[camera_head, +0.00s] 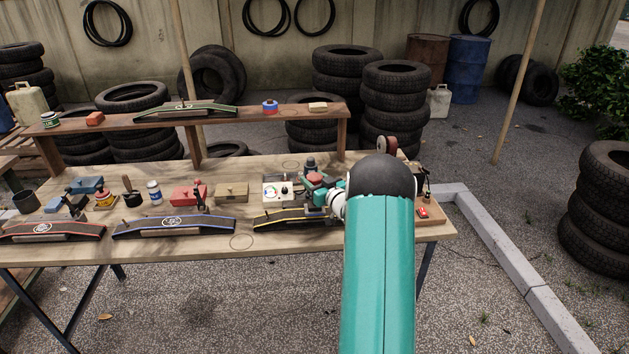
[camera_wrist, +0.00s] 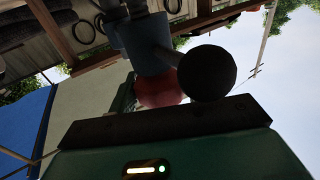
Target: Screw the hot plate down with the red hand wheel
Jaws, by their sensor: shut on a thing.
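My gripper (camera_head: 316,186) is over the right part of the workbench, beside a white control box with a dial (camera_head: 278,190). It is shut on a red round part, which looks like the red hand wheel (camera_head: 314,178). In the wrist view the red wheel (camera_wrist: 158,91) shows partly, behind a black ball knob (camera_wrist: 207,73) and below a grey-blue cylinder (camera_wrist: 147,42). The hot plate cannot be made out clearly; the gripper and arm cover much of that spot. Whether the wheel touches its seat cannot be told.
A raised shelf (camera_head: 225,119) runs behind.

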